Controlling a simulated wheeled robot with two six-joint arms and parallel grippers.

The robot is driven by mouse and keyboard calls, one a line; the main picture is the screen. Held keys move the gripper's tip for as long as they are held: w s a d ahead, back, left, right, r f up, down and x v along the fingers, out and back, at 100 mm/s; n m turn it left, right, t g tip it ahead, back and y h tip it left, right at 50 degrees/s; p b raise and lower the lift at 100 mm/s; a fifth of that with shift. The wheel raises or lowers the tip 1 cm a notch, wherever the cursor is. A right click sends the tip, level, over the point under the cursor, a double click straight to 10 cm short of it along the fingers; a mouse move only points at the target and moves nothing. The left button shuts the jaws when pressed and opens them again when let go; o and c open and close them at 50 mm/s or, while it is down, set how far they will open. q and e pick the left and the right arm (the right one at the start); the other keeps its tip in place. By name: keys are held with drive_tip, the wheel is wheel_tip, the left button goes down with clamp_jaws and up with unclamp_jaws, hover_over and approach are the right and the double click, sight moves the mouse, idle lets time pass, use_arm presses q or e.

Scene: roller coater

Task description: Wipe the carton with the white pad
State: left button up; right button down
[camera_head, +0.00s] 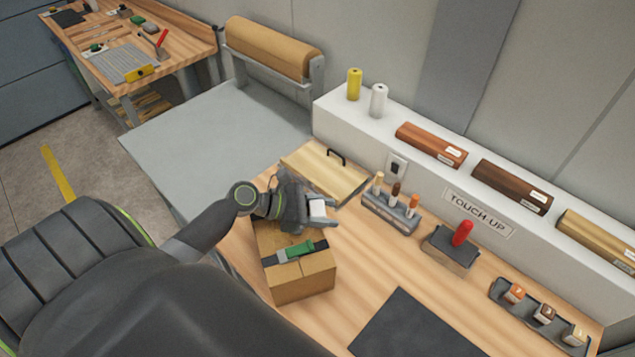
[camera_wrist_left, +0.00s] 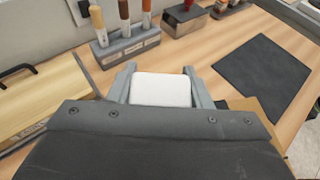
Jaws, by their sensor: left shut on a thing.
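The carton (camera_head: 305,277) is a brown cardboard box on the wooden bench, with a dark strap and a green buckle (camera_head: 296,252) across it. My left gripper (camera_head: 317,212) is shut on the white pad (camera_head: 317,208), above the carton's far end. In the left wrist view the white pad (camera_wrist_left: 161,89) sits between the two grey fingers of the left gripper (camera_wrist_left: 161,92). A corner of the carton (camera_wrist_left: 262,118) shows there behind the gripper. I cannot tell whether the pad touches the carton. My right gripper is not in view.
A wooden board with a black handle (camera_head: 323,174) lies just beyond the gripper. A grey holder with several markers (camera_head: 391,212), a block with a red knob (camera_head: 451,248) and a tray of small bottles (camera_head: 540,315) line the back. A dark mat (camera_head: 407,328) lies right of the carton.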

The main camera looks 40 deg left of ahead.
use_arm(q)
drive_tip(key=shift+w, duration=3.3)
drive_tip(key=shift+s+a+f, duration=0.1)
drive_tip(key=shift+s+a, duration=0.4)
drive_tip(key=shift+s, duration=1.05)
drive_tip(key=shift+s+a+f, duration=0.15)
drive_tip(key=shift+s+a, duration=0.4)
drive_tip(key=shift+s, duration=1)
drive_tip(key=shift+s+a+f, duration=0.1)
drive_tip(key=shift+s+a, duration=0.4)
drive_tip(key=shift+s, duration=1.05)
drive_tip(key=shift+w, duration=0.1)
drive_tip(key=shift+r, duration=3)
drive_tip(key=shift+r, duration=0.1)
